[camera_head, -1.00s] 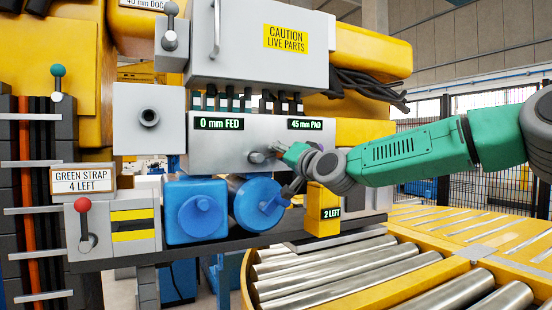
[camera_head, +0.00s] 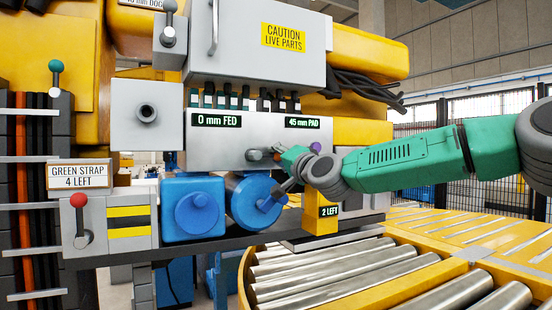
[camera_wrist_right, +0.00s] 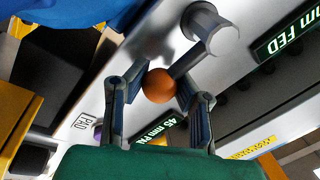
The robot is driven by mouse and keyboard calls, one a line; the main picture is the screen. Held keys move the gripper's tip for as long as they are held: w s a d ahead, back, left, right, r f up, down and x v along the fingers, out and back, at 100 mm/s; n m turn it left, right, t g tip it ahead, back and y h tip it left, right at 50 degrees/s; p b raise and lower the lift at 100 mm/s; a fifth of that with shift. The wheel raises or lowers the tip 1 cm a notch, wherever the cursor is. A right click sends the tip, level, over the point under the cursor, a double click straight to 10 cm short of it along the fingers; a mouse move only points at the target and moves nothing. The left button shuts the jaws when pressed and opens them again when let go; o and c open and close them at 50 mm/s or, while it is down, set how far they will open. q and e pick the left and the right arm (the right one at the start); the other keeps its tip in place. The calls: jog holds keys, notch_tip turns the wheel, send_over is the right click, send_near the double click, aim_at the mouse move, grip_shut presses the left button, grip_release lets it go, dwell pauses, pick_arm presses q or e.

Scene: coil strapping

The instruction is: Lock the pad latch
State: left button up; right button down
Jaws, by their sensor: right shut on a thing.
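The pad latch is a lever on the grey panel, with a round grey pivot (camera_head: 256,154) left of my right gripper in the head view. In the wrist view its pivot (camera_wrist_right: 212,32) is at the top and its orange ball knob (camera_wrist_right: 159,85) is at the lever's end. My right gripper (camera_head: 285,159) is at the lever; in the wrist view its two fingers (camera_wrist_right: 161,92) are shut on the knob from both sides. The knob is mostly hidden in the head view. A PAD label (camera_wrist_right: 88,123) is beside it. My left gripper is out of view.
The panel displays read 0 mm FED (camera_head: 217,120) and 45 mm PAD (camera_head: 304,123). A blue drum (camera_head: 254,202) and a yellow block marked 2 LEFT (camera_head: 326,221) sit just below the gripper. A roller conveyor (camera_head: 335,268) lies below right.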

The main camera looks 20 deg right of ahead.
jog(key=c, duration=1.3)
grip_release()
jog(key=shift+f, duration=0.4)
jog(key=shift+o, duration=0.4)
jog(key=shift+d+r, duration=0.1)
jog(key=shift+d, duration=0.05)
jog(key=shift+r, duration=0.1)
jog(key=shift+s+d, duration=0.1)
jog(key=shift+s, duration=0.5)
jog(key=v, duration=1)
jog(key=shift+s+d+f, duration=0.2)
jog(key=shift+s+f, duration=0.05)
jog(key=shift+s, duration=0.05)
